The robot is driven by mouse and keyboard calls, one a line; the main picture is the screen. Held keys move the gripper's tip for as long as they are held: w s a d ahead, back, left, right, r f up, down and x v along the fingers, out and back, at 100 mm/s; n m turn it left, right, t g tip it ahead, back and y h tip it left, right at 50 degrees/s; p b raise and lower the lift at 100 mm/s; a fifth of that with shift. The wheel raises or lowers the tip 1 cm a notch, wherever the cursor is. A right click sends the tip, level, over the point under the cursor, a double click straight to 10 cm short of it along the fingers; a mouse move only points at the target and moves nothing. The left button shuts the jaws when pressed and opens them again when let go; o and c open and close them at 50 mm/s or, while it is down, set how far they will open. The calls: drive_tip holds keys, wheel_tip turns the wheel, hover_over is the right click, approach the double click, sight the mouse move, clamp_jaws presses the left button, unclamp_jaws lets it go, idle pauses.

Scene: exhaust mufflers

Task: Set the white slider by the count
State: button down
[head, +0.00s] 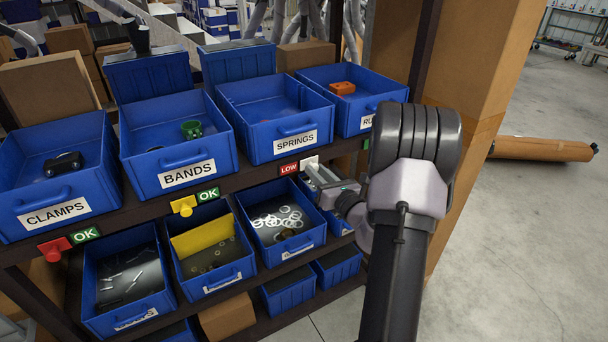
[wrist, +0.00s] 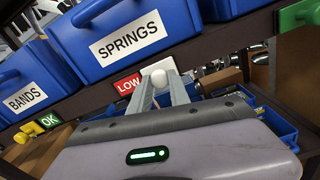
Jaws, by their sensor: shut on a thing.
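The white slider (head: 309,162) sits on the dark shelf edge below the bin labelled SPRINGS (head: 258,142).
Along the same edge are a yellow slider (head: 183,206) and a red slider (head: 55,248), each beside a green OK sign. A green slider (wrist: 298,15) is to the right. Lower bins (head: 282,222) lie close beneath my gripper. Open floor (head: 520,240) lies right.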

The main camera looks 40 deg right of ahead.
drive_tip(key=shift+d, duration=0.25)
drive_tip(key=c, duration=1.2)
unclamp_jaws()
drive_tip(key=shift+s+d, duration=0.1)
drive_tip(key=p+v, duration=0.2)
drive_tip(key=v, duration=1.5)
drive_tip(key=shift+s, duration=0.2)
